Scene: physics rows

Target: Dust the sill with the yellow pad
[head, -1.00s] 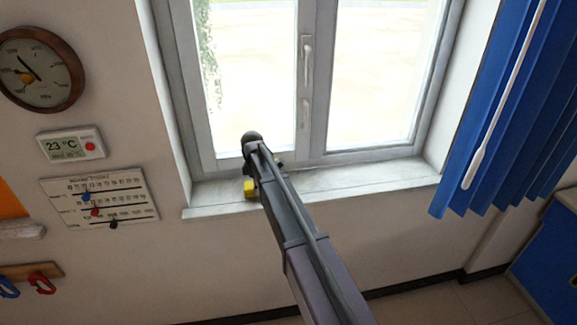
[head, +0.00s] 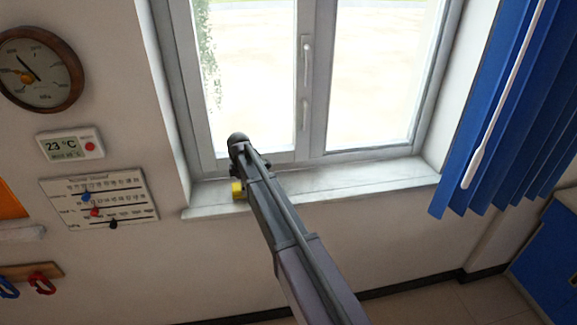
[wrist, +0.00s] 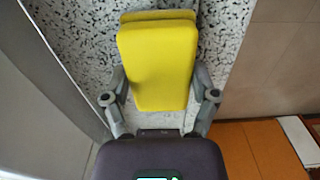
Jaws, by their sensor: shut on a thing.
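The window sill (head: 345,181) is a pale, speckled ledge under the window. Its speckled surface also shows in the wrist view (wrist: 75,30). The yellow pad (head: 237,190) is over the left part of the sill, partly hidden by my arm. In the wrist view the yellow pad (wrist: 158,65) is a bright block between the fingers of my gripper (wrist: 160,88). My gripper is shut on the pad from both sides. The pad is at the sill's surface, but I cannot tell whether it touches.
The window frame (head: 312,90) with its handle rises behind the sill. Blue blinds (head: 500,110) hang at the right. A round gauge (head: 40,68), a thermometer display (head: 70,144) and a calendar board (head: 100,198) are on the left wall. The sill's right part is clear.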

